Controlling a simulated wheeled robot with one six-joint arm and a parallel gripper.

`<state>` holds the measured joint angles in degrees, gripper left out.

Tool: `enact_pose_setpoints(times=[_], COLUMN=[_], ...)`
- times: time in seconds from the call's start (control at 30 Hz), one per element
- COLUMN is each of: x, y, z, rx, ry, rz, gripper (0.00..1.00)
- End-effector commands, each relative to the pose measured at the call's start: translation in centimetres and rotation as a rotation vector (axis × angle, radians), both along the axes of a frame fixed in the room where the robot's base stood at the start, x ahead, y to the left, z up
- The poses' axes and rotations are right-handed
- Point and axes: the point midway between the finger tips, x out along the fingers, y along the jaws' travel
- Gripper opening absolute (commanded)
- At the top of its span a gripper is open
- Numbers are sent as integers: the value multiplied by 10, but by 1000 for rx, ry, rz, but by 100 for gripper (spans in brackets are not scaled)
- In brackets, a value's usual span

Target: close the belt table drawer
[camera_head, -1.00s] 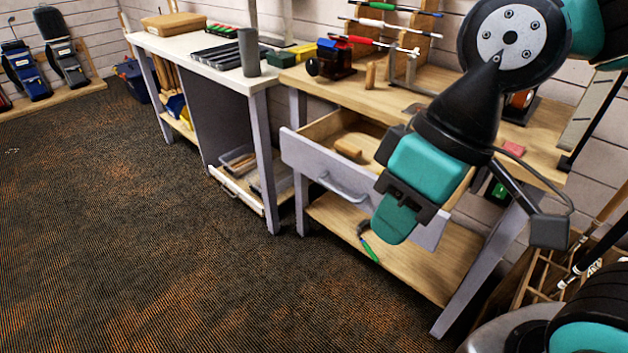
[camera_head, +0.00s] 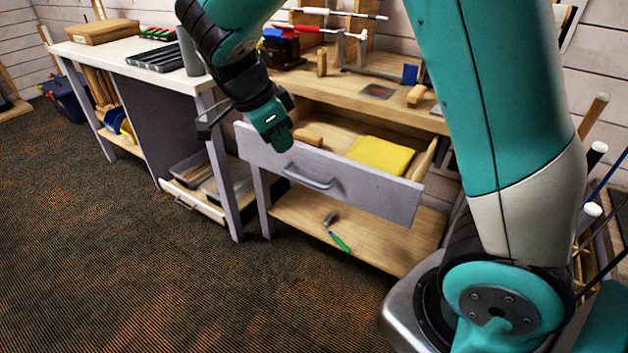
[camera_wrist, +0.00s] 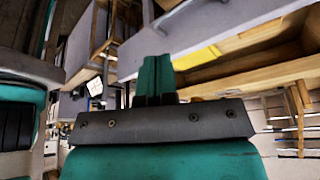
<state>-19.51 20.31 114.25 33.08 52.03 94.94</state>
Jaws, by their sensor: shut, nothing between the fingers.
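The belt table drawer (camera_head: 372,192) is pulled out, with a pale grey front and a bar handle (camera_head: 312,178). Inside lie a yellow cloth (camera_head: 381,155) and a wooden block (camera_head: 308,137). My gripper (camera_head: 281,146) is shut and empty, at the drawer front's top edge left of the handle. In the head view it overlaps the front; I cannot tell whether it touches. In the wrist view the shut teal fingers (camera_wrist: 156,75) point at the grey drawer front (camera_wrist: 205,28), and the yellow cloth (camera_wrist: 196,59) shows beyond.
The wooden belt table top (camera_head: 345,88) holds a wooden block (camera_head: 416,95), a peg and a club rack. A green-handled tool (camera_head: 338,241) lies on the lower shelf. A white-topped bench (camera_head: 120,52) stands at left. The carpet (camera_head: 110,250) in front is clear.

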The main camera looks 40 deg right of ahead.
Motion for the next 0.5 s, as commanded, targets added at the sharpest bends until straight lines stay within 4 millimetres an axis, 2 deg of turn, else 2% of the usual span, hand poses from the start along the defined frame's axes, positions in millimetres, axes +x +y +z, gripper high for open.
enact_pose_setpoints(times=[0.03, 0.1, 0.2, 0.33, 0.5], x=[10, 18, 25, 28, 25], y=[-6, -15, -22, -28, -39], z=[-16, -24, -32, -37, -50], rx=[-68, -155, -250, -314, -334], ry=[-46, -125, -221, -296, -314], rz=[-175, -398, -631, -789, -830], gripper=[0, 0, 0, 0, 0])
